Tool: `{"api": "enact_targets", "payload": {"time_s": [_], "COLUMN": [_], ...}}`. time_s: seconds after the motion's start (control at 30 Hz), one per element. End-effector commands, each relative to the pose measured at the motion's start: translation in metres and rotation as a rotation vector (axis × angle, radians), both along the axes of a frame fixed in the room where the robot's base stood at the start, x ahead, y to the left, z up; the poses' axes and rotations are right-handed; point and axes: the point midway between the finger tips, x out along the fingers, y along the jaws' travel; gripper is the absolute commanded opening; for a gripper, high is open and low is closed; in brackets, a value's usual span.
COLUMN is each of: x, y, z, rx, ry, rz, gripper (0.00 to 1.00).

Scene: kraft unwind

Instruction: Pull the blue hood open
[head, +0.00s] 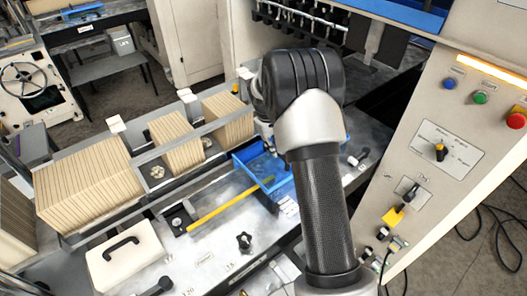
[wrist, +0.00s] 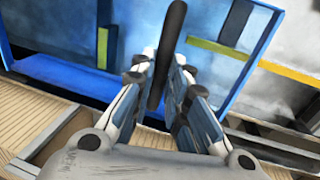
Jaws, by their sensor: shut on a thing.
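The blue hood (head: 284,189) shows in the head view as a blue frame on the machine bed, partly hidden behind my arm. In the wrist view the blue frame of the hood (wrist: 62,77) fills much of the upper half, with smoky see-through panels. A dark bar-like handle (wrist: 173,22) stands in front of it. My gripper (wrist: 160,78) is shut on this handle, one finger on each side. In the head view my wrist and forearm hide the fingers and the handle.
Stacks of brown kraft sheets (head: 85,180) stand in the bays to the left. A yellow bar (head: 228,205) and a white block with a black handle (head: 124,258) lie on the metal bed. A control panel (head: 445,150) with buttons stands close on the right.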

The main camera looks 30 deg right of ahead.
Motion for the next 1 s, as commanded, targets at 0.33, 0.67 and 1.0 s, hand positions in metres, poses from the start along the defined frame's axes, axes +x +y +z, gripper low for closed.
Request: {"api": "enact_targets", "payload": {"time_s": [0.33,0.67,1.0], "x": [0.0025,0.0024,0.0018], "y": [-0.0066,-0.0061,-0.006], "z": [0.0009,0.0007,0.0001], "rx": [0.0,0.0,0.0], "ry": [-0.003,-0.003,-0.001], "rz": [0.0,0.001,0.0], "gripper": [0.0,0.27,0.35]}}
